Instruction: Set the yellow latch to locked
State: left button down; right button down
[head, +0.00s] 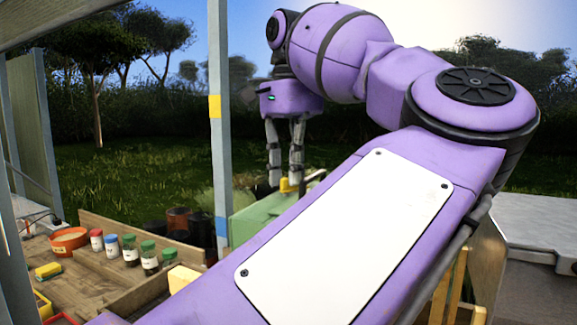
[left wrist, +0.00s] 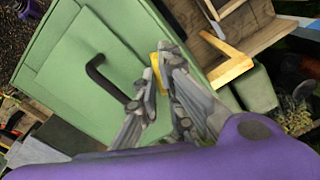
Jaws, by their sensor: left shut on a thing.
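The yellow latch (head: 288,184) sits on the top of a green box (head: 256,218). In the left wrist view a bit of the yellow latch (left wrist: 155,62) shows between and past the fingertips. My left gripper (head: 285,184) points down at it, with its fingers closed around it; it also shows in the left wrist view (left wrist: 164,66). The fingers hide most of the latch, so its setting cannot be read. A black handle (head: 313,179) stands on the green box (left wrist: 75,75), beside the gripper. My right gripper is not in view.
A grey-blue post (head: 219,130) rises left of the gripper. My purple arm covers much of the right side.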

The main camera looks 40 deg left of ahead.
aim_at(292, 189)
pick_arm(q)
jog(key=m, duration=0.1)
jog(key=m+p, duration=0.1)
jog(key=shift+s+d+r+m, duration=0.1)
jog(key=shift+s+r+m, duration=0.1)
jog(key=shift+m, duration=0.2)
jog(key=m+p, duration=0.1)
jog(key=m, duration=0.2)
jog(key=shift+d+m, duration=0.15)
jog(key=shift+m, duration=0.15)
jog(key=shift+m+p, duration=0.35)
jog(key=shift+m, duration=0.35)
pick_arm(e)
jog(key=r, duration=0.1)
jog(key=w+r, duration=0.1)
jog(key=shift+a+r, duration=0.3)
pick_arm(q)
jog(key=shift+f, duration=0.1)
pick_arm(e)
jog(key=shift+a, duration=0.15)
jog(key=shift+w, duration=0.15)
pick_arm(q)
jog(key=c, duration=1.9)
grip_release()
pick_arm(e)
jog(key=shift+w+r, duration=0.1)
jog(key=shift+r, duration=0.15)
pick_arm(q)
jog(key=shift+o, duration=0.2)
